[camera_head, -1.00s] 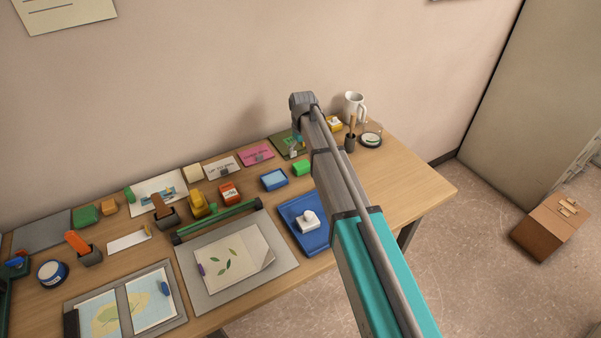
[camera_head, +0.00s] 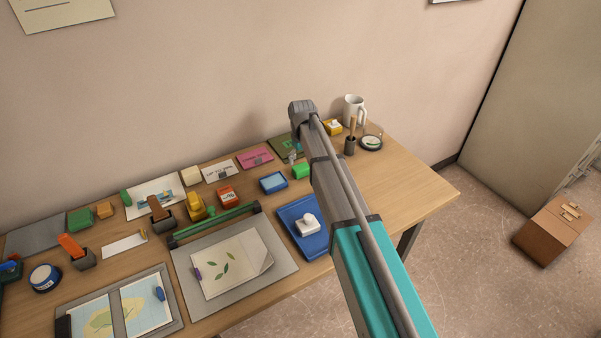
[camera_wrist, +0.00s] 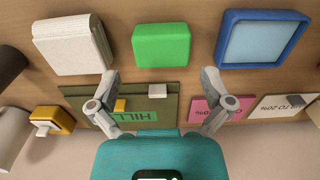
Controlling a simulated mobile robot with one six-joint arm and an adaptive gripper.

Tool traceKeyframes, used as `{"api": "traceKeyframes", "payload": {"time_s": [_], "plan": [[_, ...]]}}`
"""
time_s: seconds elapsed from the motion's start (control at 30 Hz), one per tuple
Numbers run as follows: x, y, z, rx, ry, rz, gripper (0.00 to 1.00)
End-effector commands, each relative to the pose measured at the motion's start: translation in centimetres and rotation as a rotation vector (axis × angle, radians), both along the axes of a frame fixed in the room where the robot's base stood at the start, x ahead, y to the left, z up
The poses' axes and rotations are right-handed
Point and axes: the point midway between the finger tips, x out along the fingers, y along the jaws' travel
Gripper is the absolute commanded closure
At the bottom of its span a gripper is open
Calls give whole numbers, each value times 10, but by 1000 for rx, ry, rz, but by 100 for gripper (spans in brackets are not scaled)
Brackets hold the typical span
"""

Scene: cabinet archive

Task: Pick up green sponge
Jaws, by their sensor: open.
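A plain bright green block, which looks like the green sponge (camera_wrist: 161,45), lies on the wooden desk in the wrist view. It also shows in the head view (camera_head: 301,171), right beside my arm. My gripper (camera_wrist: 160,77) has its two fingers spread wide, one to each side of the sponge's width, with nothing between them. The sponge appears beyond the fingertips, not touched. In the head view my arm hides part of the desk around the gripper.
Beside the sponge are a blue-rimmed box (camera_wrist: 264,39) and a whitish block (camera_wrist: 72,45). A green card (camera_wrist: 145,108), a pink card (camera_wrist: 207,110) and a yellow block (camera_wrist: 52,119) lie near the wall. Other green blocks (camera_head: 80,219) sit at the desk's left.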

Motion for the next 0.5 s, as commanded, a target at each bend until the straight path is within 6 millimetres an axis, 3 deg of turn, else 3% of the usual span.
{"api": "traceKeyframes", "payload": {"time_s": [0.5], "plan": [[-1,3,-41,0,0,1,0]]}}
